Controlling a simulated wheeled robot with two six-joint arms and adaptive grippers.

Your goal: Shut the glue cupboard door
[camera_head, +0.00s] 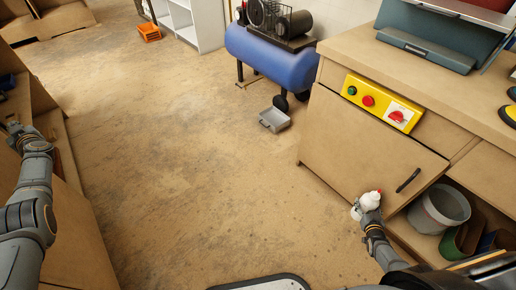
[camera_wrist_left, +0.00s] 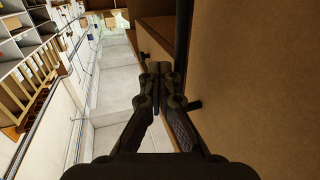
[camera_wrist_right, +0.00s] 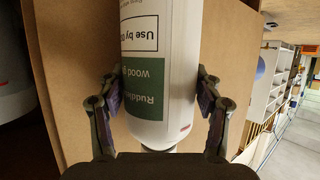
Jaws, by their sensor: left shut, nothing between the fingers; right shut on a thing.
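My right gripper (camera_head: 368,206) is shut on a white glue bottle (camera_head: 372,198) with a red cap, in front of the right bench. The bottle (camera_wrist_right: 158,75) fills the middle of the right wrist view, its green "wood" label between the fingers. My left gripper (camera_head: 14,130) is shut and empty beside the wooden cupboard at the left edge.
The right bench has a wooden door (camera_head: 365,145) with a black handle (camera_head: 407,180) and a yellow switch panel (camera_head: 382,102). A grey bucket (camera_head: 440,208) stands on its open shelf. A blue compressor (camera_head: 270,58) and grey tray (camera_head: 274,120) are behind. The middle floor is clear.

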